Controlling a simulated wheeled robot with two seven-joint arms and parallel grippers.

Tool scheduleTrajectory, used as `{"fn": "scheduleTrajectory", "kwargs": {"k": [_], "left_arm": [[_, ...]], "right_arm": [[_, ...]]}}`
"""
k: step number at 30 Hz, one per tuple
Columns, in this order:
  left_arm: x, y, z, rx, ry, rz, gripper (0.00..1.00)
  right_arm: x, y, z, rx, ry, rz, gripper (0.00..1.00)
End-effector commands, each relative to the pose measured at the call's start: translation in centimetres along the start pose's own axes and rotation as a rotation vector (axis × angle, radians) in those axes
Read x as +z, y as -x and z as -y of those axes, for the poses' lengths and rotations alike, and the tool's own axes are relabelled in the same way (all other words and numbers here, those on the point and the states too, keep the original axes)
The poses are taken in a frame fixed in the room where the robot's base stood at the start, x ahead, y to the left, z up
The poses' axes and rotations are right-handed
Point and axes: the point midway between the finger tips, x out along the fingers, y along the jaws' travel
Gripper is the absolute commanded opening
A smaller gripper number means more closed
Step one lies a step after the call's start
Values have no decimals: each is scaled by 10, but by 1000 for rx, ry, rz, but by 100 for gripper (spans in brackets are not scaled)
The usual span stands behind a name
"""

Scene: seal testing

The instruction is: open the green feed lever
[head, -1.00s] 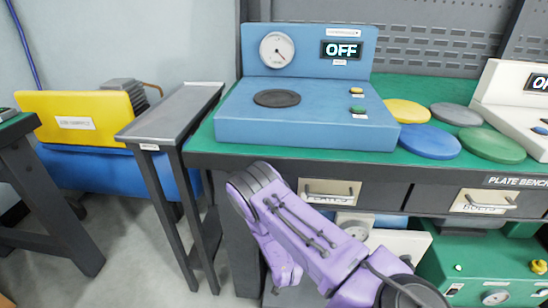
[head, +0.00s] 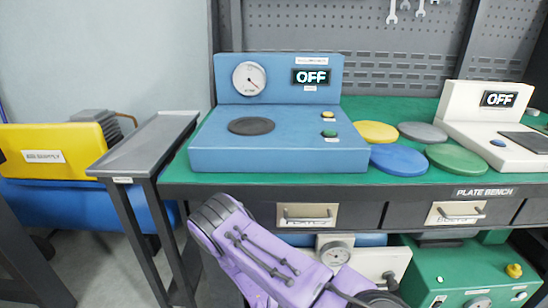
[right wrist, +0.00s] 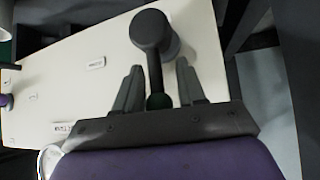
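In the right wrist view a lever (right wrist: 153,70) has a dark grey round hub (right wrist: 150,28) standing off a white panel (right wrist: 80,80). Its bar runs from the hub down to a dark green end, which lies between the fingers of my right gripper (right wrist: 158,88). The fingers are apart, one on each side of the green end, with small gaps. I cannot tell whether they touch it. In the head view my purple right arm reaches under the front of the bench; its gripper and the lever are hidden there. My left gripper is not in view.
The plate bench (head: 400,190) carries a blue tester (head: 280,150) reading OFF, several coloured discs and a white device (head: 490,135). Below are a white unit with a gauge (head: 335,255) and a green box (head: 450,275). A narrow grey side table (head: 150,145) stands at left.

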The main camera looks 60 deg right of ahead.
Motion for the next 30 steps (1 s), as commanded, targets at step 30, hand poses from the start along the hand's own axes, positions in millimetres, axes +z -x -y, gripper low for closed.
{"fn": "scheduleTrajectory", "kwargs": {"k": [30], "left_arm": [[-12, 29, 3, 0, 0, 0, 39]], "right_arm": [[2, 106, 0, 1, 2, 7, 38]]}}
